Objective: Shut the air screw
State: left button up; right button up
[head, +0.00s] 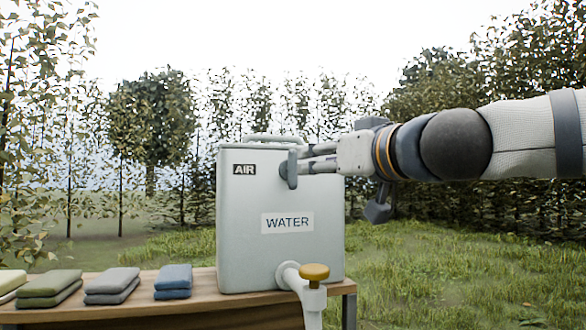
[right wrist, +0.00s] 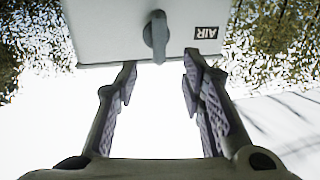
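A pale grey water can (head: 240,230) stands upright on a wooden bench, with an AIR label (head: 244,169) near its top and a WATER label lower down. The air screw (head: 291,168), a dark grey knob with a bar handle, sits to the right of the AIR label, its bar roughly upright. It also shows in the right wrist view (right wrist: 155,37). My right gripper (head: 318,158) comes in from the right by the screw. In the right wrist view its two fingers (right wrist: 158,80) are apart with nothing between them, the screw just beyond the tips. My left gripper is not in view.
A tap with a brown-yellow knob (head: 314,272) sticks out low on the can's front. Folded cloths, green (head: 50,285), grey (head: 112,283) and blue (head: 173,280), lie on the bench (head: 200,306) to the left. A carrying handle (head: 274,138) tops the can.

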aim_at(295, 167)
jog(key=x, duration=0.8)
jog(key=shift+w+a+f, duration=0.2)
jog(key=shift+w+f, duration=0.05)
jog(key=shift+w, duration=0.1)
grip_shut()
